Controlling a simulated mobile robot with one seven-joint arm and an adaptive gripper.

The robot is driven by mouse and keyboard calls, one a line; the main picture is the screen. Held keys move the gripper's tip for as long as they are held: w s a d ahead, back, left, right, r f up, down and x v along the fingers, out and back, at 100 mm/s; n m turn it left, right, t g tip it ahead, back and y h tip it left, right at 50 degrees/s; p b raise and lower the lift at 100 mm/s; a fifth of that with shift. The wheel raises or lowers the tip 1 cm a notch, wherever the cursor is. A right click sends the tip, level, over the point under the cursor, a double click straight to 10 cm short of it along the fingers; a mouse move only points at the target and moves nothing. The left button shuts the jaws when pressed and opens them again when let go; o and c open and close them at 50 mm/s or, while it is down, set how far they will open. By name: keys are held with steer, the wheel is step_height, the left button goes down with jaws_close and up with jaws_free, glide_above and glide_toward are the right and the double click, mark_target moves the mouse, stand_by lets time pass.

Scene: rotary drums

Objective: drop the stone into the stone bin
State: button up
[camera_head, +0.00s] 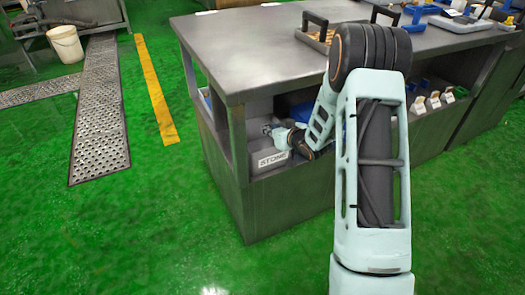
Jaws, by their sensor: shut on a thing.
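The stone bin (262,169) is a grey box labelled "STONE" on the lower shelf inside the left end of the metal workbench. My gripper (269,129) reaches in under the bench top and appears just above the bin's back part. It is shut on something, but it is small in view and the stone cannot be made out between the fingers. My own arm comes up from the lower right and bends down to the shelf. The inside of the bin is hidden from this angle.
The workbench top (250,55) overhangs the shelf closely. A tray with dark handles (315,38) stands on top. A blue container (299,108) is partly hidden behind my arm. White-labelled bins (433,101) stand further right.

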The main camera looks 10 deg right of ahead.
steer(key=shift+f, duration=0.2)
steer(key=o, duration=1)
steer(key=v, duration=1.2)
